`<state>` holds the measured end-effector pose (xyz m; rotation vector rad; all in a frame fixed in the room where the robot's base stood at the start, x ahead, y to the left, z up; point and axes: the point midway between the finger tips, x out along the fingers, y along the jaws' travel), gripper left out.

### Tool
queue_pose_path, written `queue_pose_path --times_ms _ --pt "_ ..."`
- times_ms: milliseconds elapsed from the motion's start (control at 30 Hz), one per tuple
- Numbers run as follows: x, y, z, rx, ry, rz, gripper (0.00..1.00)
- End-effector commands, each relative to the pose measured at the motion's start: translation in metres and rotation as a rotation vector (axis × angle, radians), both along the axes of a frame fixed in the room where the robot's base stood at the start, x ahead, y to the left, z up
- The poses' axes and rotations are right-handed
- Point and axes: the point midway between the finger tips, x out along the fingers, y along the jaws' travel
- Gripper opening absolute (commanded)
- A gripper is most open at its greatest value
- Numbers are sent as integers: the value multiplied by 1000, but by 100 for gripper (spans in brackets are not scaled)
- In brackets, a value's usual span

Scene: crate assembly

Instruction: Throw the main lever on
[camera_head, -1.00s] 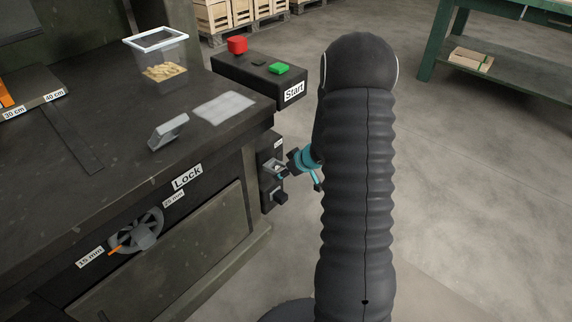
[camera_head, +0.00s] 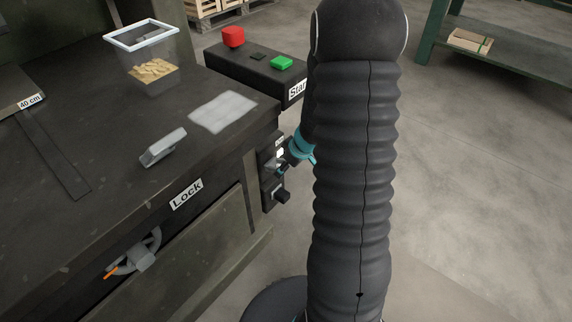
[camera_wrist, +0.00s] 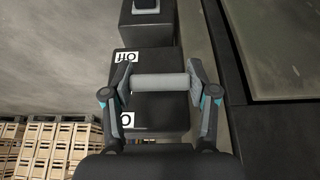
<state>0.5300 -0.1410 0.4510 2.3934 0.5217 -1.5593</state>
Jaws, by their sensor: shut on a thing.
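The main lever's dark switch box (camera_head: 268,186) is on the right side of the workbench, and it also shows in the wrist view (camera_wrist: 150,65). Its grey bar handle (camera_wrist: 160,83) lies crosswise between my fingers in the wrist view. My gripper (camera_wrist: 161,84) is shut on this handle, one fingertip at each end. An "Off" label (camera_wrist: 126,57) is on one side of the handle. A second label (camera_wrist: 127,119), partly hidden, is on the other side. In the head view my gripper (camera_head: 283,168) is small at the box, partly behind my arm.
A black control box (camera_head: 250,75) with red and green buttons stands at the bench's right corner, close to my arm. A clear bin (camera_head: 150,62) and a grey block (camera_head: 163,147) are on the bench top. Open floor lies to the right.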

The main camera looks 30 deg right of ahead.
Motion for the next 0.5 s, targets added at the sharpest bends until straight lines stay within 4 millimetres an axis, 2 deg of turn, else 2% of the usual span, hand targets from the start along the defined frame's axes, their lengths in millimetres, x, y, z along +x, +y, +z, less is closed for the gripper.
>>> queue_pose_path --times_ms 300,333,400,500 --pt "0 0 -1 5 1 -1 0" --pt "0 0 -1 5 1 -2 65" --pt "0 -1 -1 5 1 -2 83" --pt "-1 -3 -1 5 1 -6 83"
